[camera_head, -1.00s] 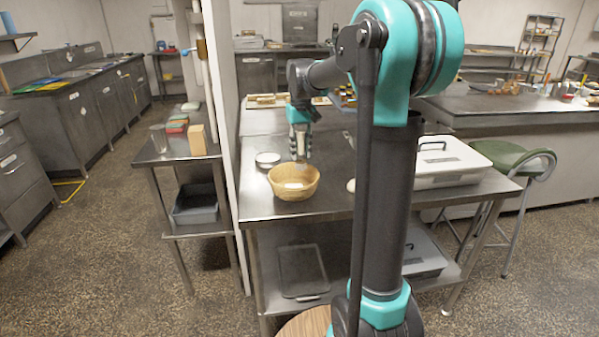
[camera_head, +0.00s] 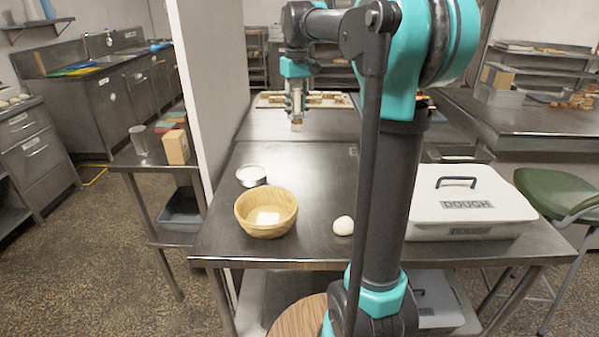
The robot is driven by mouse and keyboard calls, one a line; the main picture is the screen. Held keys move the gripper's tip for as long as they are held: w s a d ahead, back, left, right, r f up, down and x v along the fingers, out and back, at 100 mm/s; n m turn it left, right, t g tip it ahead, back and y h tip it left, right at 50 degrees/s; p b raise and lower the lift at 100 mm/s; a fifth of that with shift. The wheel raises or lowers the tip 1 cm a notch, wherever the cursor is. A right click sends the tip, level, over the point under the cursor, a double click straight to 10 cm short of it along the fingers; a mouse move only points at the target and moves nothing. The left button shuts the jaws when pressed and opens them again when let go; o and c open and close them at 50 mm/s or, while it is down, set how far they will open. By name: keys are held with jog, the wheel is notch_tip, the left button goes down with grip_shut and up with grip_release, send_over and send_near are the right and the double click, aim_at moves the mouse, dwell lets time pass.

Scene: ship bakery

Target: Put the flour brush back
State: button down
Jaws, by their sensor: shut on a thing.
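My gripper (camera_head: 296,92) is at the end of my raised arm, above the far part of the steel table. It is shut on the flour brush (camera_head: 297,122), which hangs below the fingers and looks pale and narrow. The fingers hide most of the brush. Behind the gripper, a pale board or tray with several wooden pieces (camera_head: 325,98) lies at the back of the table. I cannot tell whether the brush is in front of it or over it.
A wooden bowl (camera_head: 250,226) with something white inside stands at the table's front left. A round tin (camera_head: 251,176) is behind it. A dough ball (camera_head: 343,225) and a white lidded dough box (camera_head: 470,205) are to the right. The table's middle is clear. A wall (camera_head: 215,70) borders its left.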

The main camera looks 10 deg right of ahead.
aim_at(297, 131)
notch_tip(297, 131, down, 19)
jog(key=shift+f, duration=0.2)
dwell(0.3)
jog(key=shift+f, duration=0.1)
jog(key=c, duration=1.2)
grip_release()
notch_tip(297, 131, up, 12)
jog(key=shift+r, duration=0.15)
